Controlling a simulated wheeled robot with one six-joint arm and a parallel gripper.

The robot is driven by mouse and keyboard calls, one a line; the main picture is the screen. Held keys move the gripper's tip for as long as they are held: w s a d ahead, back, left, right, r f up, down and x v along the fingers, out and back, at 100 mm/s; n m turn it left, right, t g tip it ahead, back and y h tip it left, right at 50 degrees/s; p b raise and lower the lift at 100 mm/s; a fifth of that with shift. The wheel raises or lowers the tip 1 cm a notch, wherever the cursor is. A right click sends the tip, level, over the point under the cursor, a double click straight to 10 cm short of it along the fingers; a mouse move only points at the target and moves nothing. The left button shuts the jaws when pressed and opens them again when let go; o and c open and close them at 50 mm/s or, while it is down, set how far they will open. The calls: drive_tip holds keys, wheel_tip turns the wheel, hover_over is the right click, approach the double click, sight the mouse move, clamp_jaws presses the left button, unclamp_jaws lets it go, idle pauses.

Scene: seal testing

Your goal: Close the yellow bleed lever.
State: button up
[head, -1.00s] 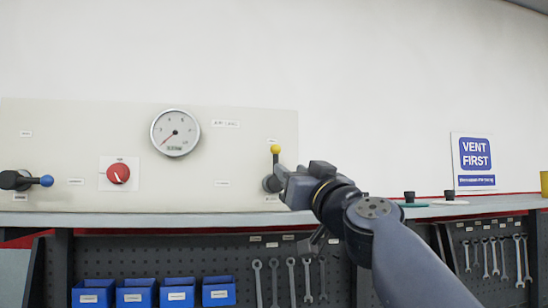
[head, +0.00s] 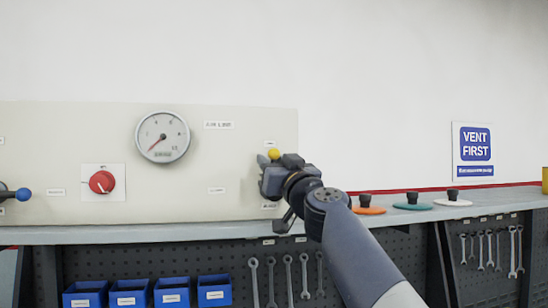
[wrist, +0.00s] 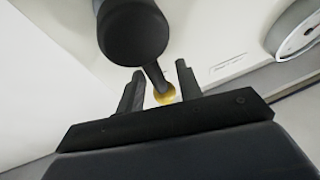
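The bleed lever has a yellow ball knob (head: 273,154) at the right end of the pale panel. The knob shows just above my gripper (head: 266,172), which hides the stem and hub in the head view. In the wrist view, the black hub (wrist: 134,30) and stem lead to the yellow knob (wrist: 164,94). My gripper (wrist: 159,72) is open there, with one finger on each side of the stem and knob. Gaps show on both sides, so it does not appear to grip the knob. The lever looks roughly upright on the panel.
A gauge (head: 162,137), a red knob (head: 102,182) and a blue-knobbed lever (head: 23,194) are on the panel to the left. Orange (head: 368,210), teal (head: 412,206) and white discs sit on the bench to the right. A "vent first" sign (head: 473,151) is behind them.

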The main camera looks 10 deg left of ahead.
drive_tip(key=shift+c, duration=0.2)
clamp_jaws()
drive_tip(key=shift+r, duration=0.15)
